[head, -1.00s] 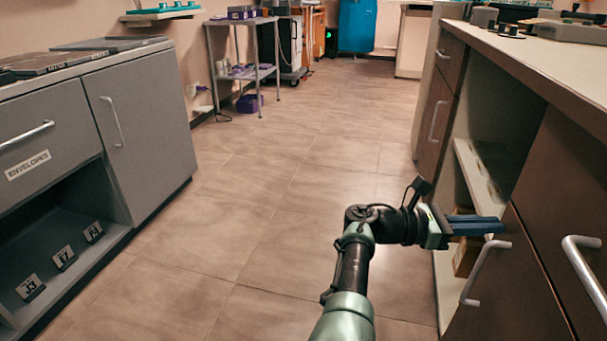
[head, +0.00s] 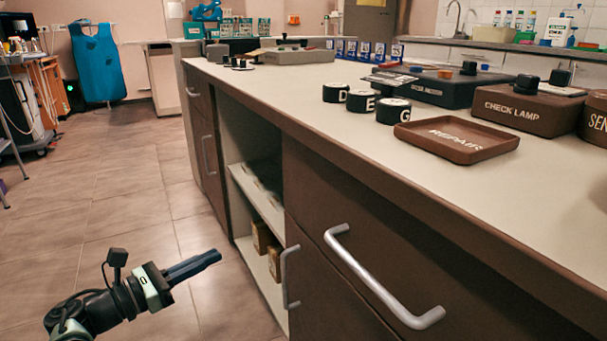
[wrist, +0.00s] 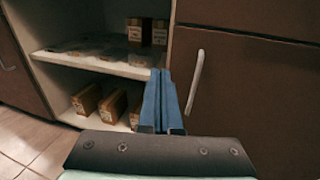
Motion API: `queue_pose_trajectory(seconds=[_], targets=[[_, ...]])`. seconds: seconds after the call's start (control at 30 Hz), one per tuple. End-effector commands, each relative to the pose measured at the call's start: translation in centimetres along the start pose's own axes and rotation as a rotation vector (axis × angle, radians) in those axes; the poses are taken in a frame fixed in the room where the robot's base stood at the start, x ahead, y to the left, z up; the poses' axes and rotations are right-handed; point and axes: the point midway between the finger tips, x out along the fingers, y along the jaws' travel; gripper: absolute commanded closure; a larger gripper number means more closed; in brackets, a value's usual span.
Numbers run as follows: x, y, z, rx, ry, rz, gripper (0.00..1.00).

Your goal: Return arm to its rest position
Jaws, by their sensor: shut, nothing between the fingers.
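My gripper (head: 200,264) is at the lower left of the head view, with its blue fingers together and nothing between them. It is held over the tiled floor in front of the brown counter unit (head: 345,205), pointing to the right and slightly up. In the wrist view the shut blue fingers (wrist: 161,100) point toward the open shelf bay of the unit, just left of a vertical door handle (wrist: 195,82). I cannot tell how close the fingertips are to the unit.
Small boxes (wrist: 86,99) stand on the bay's lower shelf. Drawer handles (head: 380,285) stick out from the unit. The countertop holds a REPAIR tray (head: 458,139), round black lettered pieces (head: 393,111) and a CHECK LAMP box (head: 528,107).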

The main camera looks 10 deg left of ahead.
Motion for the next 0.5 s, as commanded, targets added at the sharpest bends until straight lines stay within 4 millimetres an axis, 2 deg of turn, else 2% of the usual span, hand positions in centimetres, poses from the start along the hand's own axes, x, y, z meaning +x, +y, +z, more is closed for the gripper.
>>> queue_pose_trajectory(seconds=[0.13, 0.27, 0.37, 0.47, 0.5], targets=[[0.9, 1.0, 1.0, 0.191, 0.116, 0.030, 1.00], [2.0, 2.5, 2.9, 0.495, 0.277, 0.067, 1.00], [2.9, 3.4, 5.4, 0.752, 0.395, 0.092, 1.00], [3.9, 3.8, 8.8, 1.016, 0.500, 0.118, 1.00], [4.3, 3.9, 10.5, 1.123, 0.537, 0.129, 1.00]])
